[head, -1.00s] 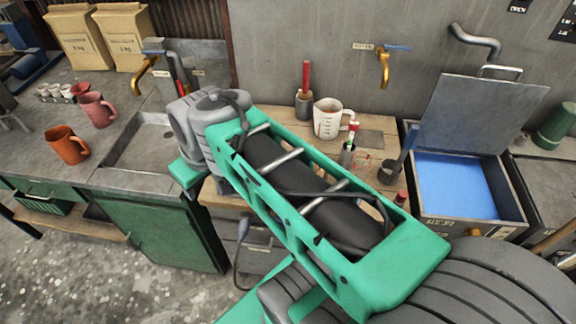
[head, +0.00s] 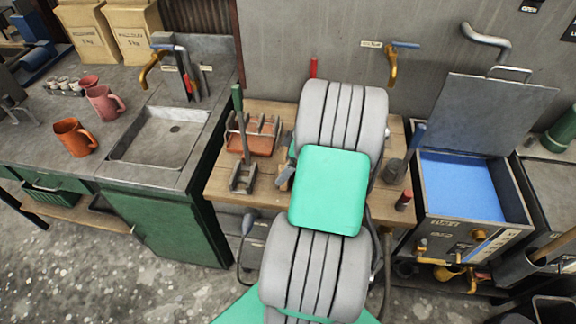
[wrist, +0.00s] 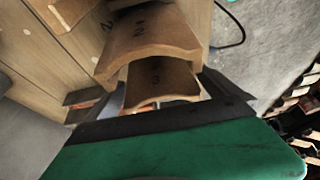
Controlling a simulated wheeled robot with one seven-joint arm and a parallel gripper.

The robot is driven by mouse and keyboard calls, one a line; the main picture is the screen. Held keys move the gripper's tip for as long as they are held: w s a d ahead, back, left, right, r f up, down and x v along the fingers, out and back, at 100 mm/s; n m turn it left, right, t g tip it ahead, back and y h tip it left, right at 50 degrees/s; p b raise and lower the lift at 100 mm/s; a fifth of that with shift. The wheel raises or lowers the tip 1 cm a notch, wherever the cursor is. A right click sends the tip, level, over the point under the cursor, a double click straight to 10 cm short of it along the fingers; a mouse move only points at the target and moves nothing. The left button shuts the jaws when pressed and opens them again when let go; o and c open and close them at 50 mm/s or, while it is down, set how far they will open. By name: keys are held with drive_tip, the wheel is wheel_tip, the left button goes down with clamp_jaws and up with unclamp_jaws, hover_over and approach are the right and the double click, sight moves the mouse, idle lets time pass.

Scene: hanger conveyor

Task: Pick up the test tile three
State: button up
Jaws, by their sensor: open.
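Test tile three (wrist: 157,80) is a curved brown tile marked "3", seen in the wrist view. My gripper (wrist: 147,92) is open, with a dark finger to either side of tile three and the tile reaching into the space between them. I cannot tell whether either finger touches it. In the head view my arm hides the numbered tiles and most of the gripper.
Another tile (wrist: 68,10) lies further off. The wooden bench (head: 225,180) carries an orange rack (head: 250,142) and a green-handled tool (head: 239,115). A lidded box with a blue inside (head: 458,187) stands right; a sink (head: 160,138) is left.

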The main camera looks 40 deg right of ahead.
drive_tip(key=shift+w+a+f, duration=0.1)
drive_tip(key=shift+w+f, duration=0.1)
drive_tip(key=shift+f, duration=0.3)
drive_tip(key=shift+c, duration=0.4)
drive_tip(key=shift+r, duration=0.1)
drive_tip(key=c, duration=1.5)
wheel_tip(320, 180, up, 10)
drive_tip(key=shift+b, duration=0.95)
